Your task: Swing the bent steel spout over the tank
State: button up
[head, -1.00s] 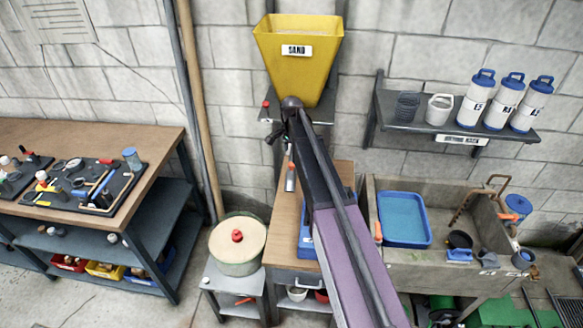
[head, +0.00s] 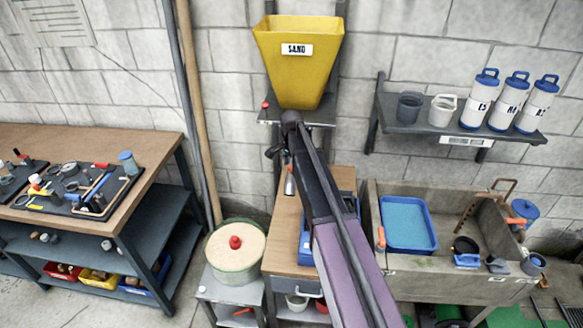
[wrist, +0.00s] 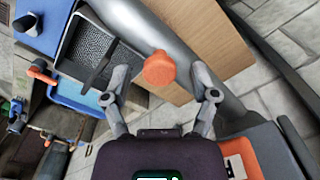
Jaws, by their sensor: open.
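A thick grey steel tube, which looks like the bent spout (wrist: 188,40), crosses the wrist view from the top to the right. An orange knob (wrist: 158,69) shows in front of it. My gripper (wrist: 160,74) is open, with one finger on each side of the knob; I cannot tell whether they touch it. In the head view my arm hides the gripper and most of the spout; a small grey piece with an orange tip (head: 289,182) shows left of the arm. The concrete basin (head: 440,276), possibly the tank, stands at the right.
A yellow sand hopper (head: 297,75) hangs on the wall behind my arm. A blue tray (head: 408,222) sits on the basin. A shelf (head: 452,130) holds canisters at the right.

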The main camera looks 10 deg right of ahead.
grip_shut()
jog(key=shift+d, duration=0.1)
dwell(0.3)
